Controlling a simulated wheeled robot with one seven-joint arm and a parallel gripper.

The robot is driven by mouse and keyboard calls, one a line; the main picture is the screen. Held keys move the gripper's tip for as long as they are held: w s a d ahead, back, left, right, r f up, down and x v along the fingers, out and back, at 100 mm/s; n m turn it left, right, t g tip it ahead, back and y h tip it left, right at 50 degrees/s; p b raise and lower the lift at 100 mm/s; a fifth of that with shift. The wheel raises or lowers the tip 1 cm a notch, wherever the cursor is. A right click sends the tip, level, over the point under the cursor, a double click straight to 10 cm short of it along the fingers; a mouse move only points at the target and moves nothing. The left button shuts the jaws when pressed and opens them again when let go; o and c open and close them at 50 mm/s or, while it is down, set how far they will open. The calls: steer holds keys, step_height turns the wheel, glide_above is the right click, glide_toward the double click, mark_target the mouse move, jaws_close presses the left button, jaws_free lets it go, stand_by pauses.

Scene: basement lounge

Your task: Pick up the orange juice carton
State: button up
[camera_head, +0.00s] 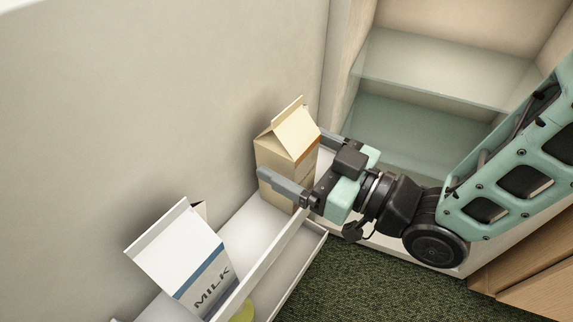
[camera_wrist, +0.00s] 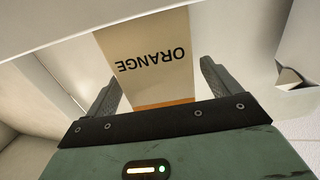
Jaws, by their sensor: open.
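The orange juice carton (camera_head: 285,160) is tan with a gabled top and an orange band, and stands upright in a white tray-like shelf (camera_head: 262,222) against the wall. In the wrist view the carton (camera_wrist: 150,62) shows the word ORANGE, upside down, between the fingers. My gripper (camera_head: 292,162) is open, with one finger on the near side of the carton and the other towards its far side. The wrist view also shows my gripper (camera_wrist: 160,85) with a finger on either side of the carton. Whether the fingers touch it cannot be told.
A white milk carton (camera_head: 188,258) with a blue band stands tilted in the picture at the lower left. A yellow-green round thing (camera_head: 243,312) is partly hidden beside it. Glass shelves (camera_head: 430,75) in an empty-looking cabinet are behind my arm. Green carpet (camera_head: 350,285) lies below.

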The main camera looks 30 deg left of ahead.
mark_target(276, 143)
steer(key=shift+w+a+r+b, duration=0.1)
steer(key=shift+a+b, duration=0.1)
steer(key=shift+a, duration=0.75)
steer(key=shift+w+a+r+b, duration=0.1)
steer(key=shift+a+b, duration=0.1)
steer(key=shift+a, duration=0.7)
steer(key=c, duration=1.5)
steer(key=shift+o, duration=0.2)
